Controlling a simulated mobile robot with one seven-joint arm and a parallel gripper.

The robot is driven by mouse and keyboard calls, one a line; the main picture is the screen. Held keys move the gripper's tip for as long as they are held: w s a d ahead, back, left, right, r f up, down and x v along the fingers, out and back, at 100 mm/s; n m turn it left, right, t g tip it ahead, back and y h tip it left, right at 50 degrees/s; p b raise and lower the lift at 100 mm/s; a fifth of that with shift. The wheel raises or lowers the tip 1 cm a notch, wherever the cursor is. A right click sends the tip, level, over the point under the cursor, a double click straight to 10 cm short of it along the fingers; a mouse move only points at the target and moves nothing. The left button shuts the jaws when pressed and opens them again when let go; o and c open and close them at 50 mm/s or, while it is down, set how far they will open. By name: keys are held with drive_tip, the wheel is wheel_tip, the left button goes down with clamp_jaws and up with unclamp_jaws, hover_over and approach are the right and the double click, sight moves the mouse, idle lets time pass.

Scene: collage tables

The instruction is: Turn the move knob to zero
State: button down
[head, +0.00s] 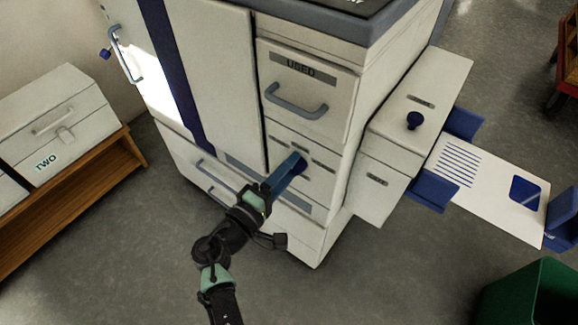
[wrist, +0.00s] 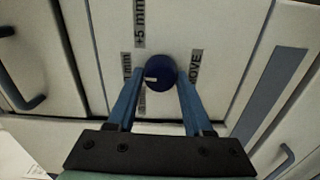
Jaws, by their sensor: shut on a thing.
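The move knob (wrist: 160,72) is round and dark blue, on a white machine front. Its white pointer mark faces left, slightly downward, in the wrist view. A "MOVE" label (wrist: 196,67) is to its right, a "+5 mm" label (wrist: 139,22) above left, and partly hidden labels to its left and lower left. I cannot read any zero mark. My gripper (wrist: 159,80) has its two blue fingers on either side of the knob, shut on it. In the head view, my gripper (head: 290,168) reaches the knob (head: 302,167) below the "USED" drawer, and its fingers partly cover it.
The "USED" drawer (head: 306,95) with a grey handle is just above the knob. A side box with a dark knob (head: 414,120) and a white sheet (head: 475,185) in blue holders are at right. A wooden shelf (head: 80,190) stands left; a green bin (head: 530,295) is lower right.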

idle(0.4)
drive_tip(key=shift+c, duration=1.6)
unclamp_jaws()
drive_tip(key=p+v, duration=0.2)
drive_tip(key=v, duration=1.1)
drive_tip(key=shift+p, duration=0.3)
drive_tip(key=shift+s+a, duration=0.1)
